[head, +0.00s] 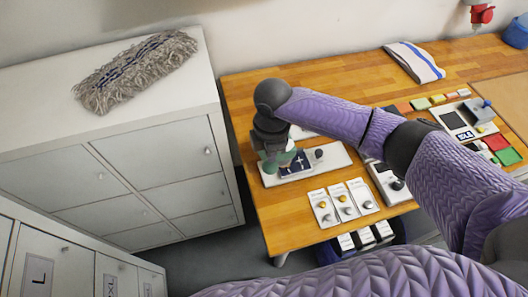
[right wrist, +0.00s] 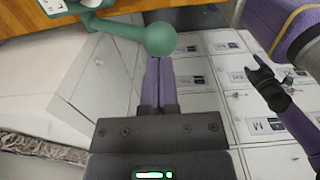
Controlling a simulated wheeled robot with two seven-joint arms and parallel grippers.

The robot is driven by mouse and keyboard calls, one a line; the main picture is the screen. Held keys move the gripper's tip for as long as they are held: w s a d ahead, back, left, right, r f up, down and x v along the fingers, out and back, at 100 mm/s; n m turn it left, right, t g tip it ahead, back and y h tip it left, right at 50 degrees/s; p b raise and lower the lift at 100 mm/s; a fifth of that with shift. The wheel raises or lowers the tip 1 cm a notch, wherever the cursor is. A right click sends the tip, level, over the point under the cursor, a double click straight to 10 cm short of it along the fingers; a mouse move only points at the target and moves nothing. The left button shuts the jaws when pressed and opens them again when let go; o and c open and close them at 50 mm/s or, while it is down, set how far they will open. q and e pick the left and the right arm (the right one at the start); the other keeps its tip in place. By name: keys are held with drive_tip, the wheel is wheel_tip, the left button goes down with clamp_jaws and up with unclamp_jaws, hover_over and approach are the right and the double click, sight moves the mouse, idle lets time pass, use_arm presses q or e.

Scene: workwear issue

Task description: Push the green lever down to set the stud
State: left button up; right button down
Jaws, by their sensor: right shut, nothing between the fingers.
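The green lever (head: 268,166) belongs to a small press on a white base plate (head: 335,160) at the table's left end. In the right wrist view, the lever (right wrist: 108,24) ends in a round green knob (right wrist: 160,38). My right gripper (head: 272,148) is over the lever end and partly hides it. In the right wrist view, my right gripper (right wrist: 159,60) is shut and empty, its fingertips close to the knob; I cannot tell whether they touch. A dark two-pronged hand, seemingly my left gripper (right wrist: 268,84), hangs at the right of that view, away from the press.
White cards with round studs (head: 344,201) lie in front of the press. A grey mop head (head: 135,70) lies on the white cabinet (head: 40,108) at the left. A folded white and blue cloth (head: 414,62) lies at the back. My right arm crosses above the table.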

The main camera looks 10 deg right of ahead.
drive_tip(key=shift+f+b, duration=0.5)
drive_tip(key=shift+f, duration=0.45)
